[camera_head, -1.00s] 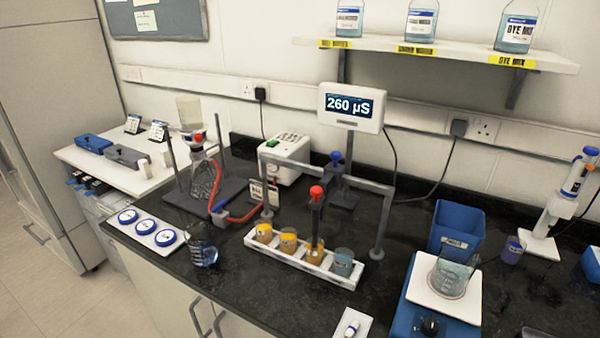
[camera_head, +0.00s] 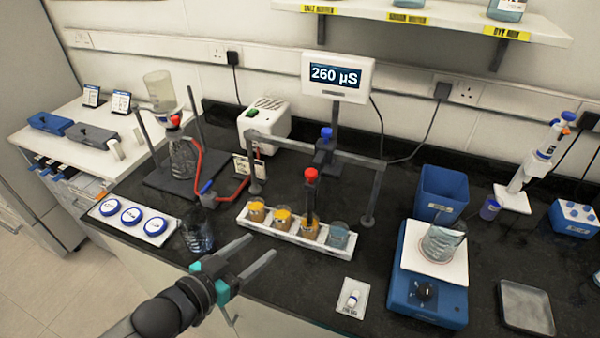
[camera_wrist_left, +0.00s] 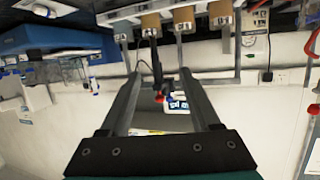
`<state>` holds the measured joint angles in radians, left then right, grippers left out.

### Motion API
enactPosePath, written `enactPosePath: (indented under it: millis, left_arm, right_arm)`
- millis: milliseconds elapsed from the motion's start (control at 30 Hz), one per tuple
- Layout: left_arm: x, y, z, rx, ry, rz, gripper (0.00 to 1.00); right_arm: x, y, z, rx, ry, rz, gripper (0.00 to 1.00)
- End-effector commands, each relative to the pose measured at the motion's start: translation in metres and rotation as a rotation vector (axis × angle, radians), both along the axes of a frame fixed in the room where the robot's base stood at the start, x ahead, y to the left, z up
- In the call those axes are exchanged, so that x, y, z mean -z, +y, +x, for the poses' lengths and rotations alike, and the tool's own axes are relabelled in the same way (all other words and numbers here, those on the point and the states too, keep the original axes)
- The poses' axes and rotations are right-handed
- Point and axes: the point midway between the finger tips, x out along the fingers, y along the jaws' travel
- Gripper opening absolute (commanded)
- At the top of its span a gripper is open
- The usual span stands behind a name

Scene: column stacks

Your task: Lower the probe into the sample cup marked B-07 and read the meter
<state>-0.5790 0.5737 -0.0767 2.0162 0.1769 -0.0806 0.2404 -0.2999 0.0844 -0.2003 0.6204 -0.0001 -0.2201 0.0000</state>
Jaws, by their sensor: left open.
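The meter (camera_head: 336,77) reads 260 µS on its stand behind the rack. A dark probe holder (camera_head: 310,200) with a red knob (camera_head: 311,174) hangs from the grey gantry, lined up with the third cup from the left (camera_head: 309,229); I cannot tell how deep its tip is. Several cups stand in the white rack (camera_head: 290,239), three amber and one blue-grey. Their markings are too small to read, so B-07 is not identifiable. My left gripper (camera_head: 262,247) is open and empty, in front of the rack. The cups also show in the left wrist view (camera_wrist_left: 183,19).
A glass beaker (camera_head: 197,232) stands just left of my gripper. A blue balance (camera_head: 428,294) with a beaker (camera_head: 442,241) is at right. The flask with red tubing (camera_head: 183,158) stands at back left.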

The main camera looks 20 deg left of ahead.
Motion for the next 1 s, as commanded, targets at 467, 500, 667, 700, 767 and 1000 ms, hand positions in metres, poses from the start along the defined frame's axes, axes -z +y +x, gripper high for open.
enactPosePath:
  millis: [467, 500, 667, 700, 767, 1000]
  left_arm:
    - [-0.08, -0.001, 0.006, 0.141, -0.278, -0.128, 0.63]
    - [-0.079, -0.001, 0.009, 0.141, -0.278, -0.129, 0.63]
    - [-0.08, -0.008, 0.023, 0.14, -0.279, -0.128, 0.63]
    - [-0.08, -0.011, 0.028, 0.141, -0.279, -0.128, 0.63]
    - [-0.08, -0.013, 0.035, 0.139, -0.279, -0.127, 0.63]
    - [-0.08, -0.026, 0.063, 0.139, -0.278, -0.128, 0.63]
  right_arm:
    - [-0.008, 0.0, 0.0, 0.0, 0.0, 0.0, 0.43]
    - [-0.007, 0.0, 0.0, 0.001, 0.0, 0.001, 0.43]
    - [-0.008, 0.004, 0.0, 0.003, 0.0, 0.004, 0.43]
    - [-0.008, 0.004, 0.0, 0.003, 0.0, 0.005, 0.43]
    - [-0.008, 0.005, 0.0, 0.003, 0.001, 0.007, 0.43]
    - [-0.009, 0.006, 0.0, 0.003, 0.001, 0.008, 0.43]
